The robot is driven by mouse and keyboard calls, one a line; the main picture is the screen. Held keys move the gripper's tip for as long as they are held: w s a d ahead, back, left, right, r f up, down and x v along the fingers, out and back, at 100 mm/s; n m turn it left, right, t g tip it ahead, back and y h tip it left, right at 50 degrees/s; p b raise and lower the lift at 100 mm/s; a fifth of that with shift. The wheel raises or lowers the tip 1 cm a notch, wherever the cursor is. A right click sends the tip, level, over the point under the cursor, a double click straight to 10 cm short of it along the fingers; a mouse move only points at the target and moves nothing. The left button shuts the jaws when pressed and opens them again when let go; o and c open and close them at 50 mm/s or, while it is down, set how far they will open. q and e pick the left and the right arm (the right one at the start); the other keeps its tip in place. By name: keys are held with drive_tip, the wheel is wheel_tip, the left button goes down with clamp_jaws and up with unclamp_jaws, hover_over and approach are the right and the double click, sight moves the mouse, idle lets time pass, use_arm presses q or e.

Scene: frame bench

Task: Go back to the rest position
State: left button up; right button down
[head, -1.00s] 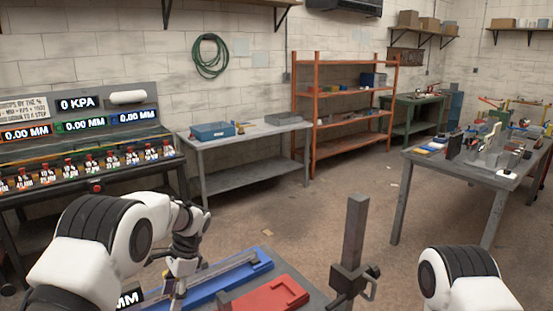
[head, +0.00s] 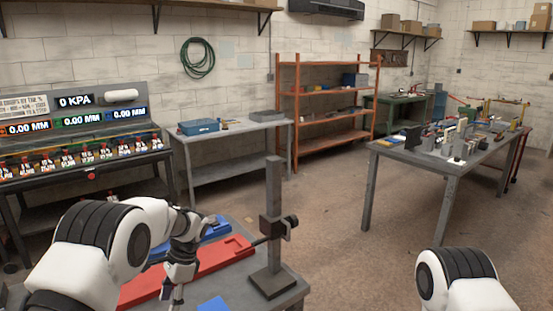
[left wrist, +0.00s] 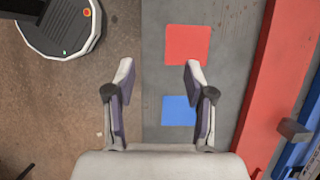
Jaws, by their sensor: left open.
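My left gripper (left wrist: 160,75) is open and empty in the left wrist view, with its fingers pointing down over the edge of a grey bench top (left wrist: 160,20). A red square (left wrist: 187,45) and a blue square (left wrist: 179,110) lie flat on the bench near the right finger. In the head view my left gripper (head: 176,292) hangs at the bench's near side; its fingertips are hard to make out. My right arm shows only as a white and black joint at the lower right; its gripper is out of view.
A long red piece (head: 205,262) and a blue piece (head: 215,232) lie on the bench beside an upright grey post (head: 273,200). A cluttered grey table (head: 440,165) stands at right. A display console (head: 85,150) stands at left. Open floor (head: 340,230) lies between.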

use_arm(q)
drive_tip(key=s+a+f+g+b, duration=0.15)
drive_tip(key=s+f, duration=0.25)
drive_tip(key=f, duration=0.4)
drive_tip(key=s+f+n+g+h+b, duration=0.1)
drive_tip(key=s+f, duration=0.8)
drive_tip(key=s, duration=0.4)
drive_tip(key=s+f+n+g+h+b, duration=0.2)
drive_tip(key=s+f, duration=0.8)
drive_tip(key=s, duration=0.3)
drive_tip(key=s+d+r+n+t, duration=0.1)
drive_tip(key=s+d+n+t, duration=0.1)
drive_tip(key=s+n+t, duration=0.65)
drive_tip(key=shift+w+f+m+g+h, duration=0.2)
drive_tip(key=shift+w+m+g+h, duration=0.1)
drive_tip(key=shift+w+g, duration=0.4)
use_arm(e)
drive_tip(key=f, duration=0.5)
drive_tip(key=shift+w+a+f, duration=0.15)
drive_tip(key=shift+w+a, duration=0.1)
drive_tip(key=shift+w, duration=0.1)
